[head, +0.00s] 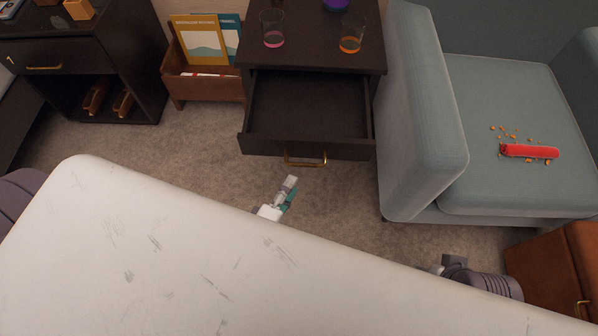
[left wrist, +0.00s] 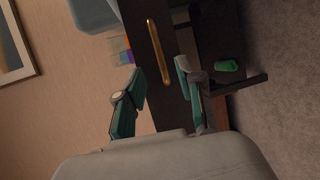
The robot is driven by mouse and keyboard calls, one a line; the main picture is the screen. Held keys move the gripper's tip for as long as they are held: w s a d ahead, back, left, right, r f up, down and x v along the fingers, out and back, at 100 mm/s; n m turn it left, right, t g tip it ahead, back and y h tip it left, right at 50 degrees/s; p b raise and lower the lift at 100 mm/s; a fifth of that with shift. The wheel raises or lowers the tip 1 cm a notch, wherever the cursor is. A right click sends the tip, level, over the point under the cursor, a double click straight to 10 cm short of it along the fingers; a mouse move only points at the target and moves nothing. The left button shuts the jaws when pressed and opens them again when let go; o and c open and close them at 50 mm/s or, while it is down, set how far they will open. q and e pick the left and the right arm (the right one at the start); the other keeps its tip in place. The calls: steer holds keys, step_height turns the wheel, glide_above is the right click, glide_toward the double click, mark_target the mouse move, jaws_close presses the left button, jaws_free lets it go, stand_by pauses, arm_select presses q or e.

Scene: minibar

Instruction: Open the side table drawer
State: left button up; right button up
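The dark side table (head: 312,56) stands at the top middle of the head view. Its drawer (head: 305,108) is pulled out toward me, and the visible inside looks empty. A brass handle (head: 305,161) is on the drawer front. My left gripper (head: 289,187) is just in front of and below the handle in the head view, apart from it. In the left wrist view, the left gripper (left wrist: 161,77) has its two fingers spread with nothing between them. A brass handle (left wrist: 158,52) shows beyond the fingertips. My right gripper is not visible.
Glasses with pink (head: 273,38) and orange (head: 350,44) liquid stand on the table top. A magazine rack (head: 200,88) stands left. Carpet (head: 190,150) is clear in front.

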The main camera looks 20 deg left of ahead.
arm_select(q)
steer(key=shift+v, duration=1.7)
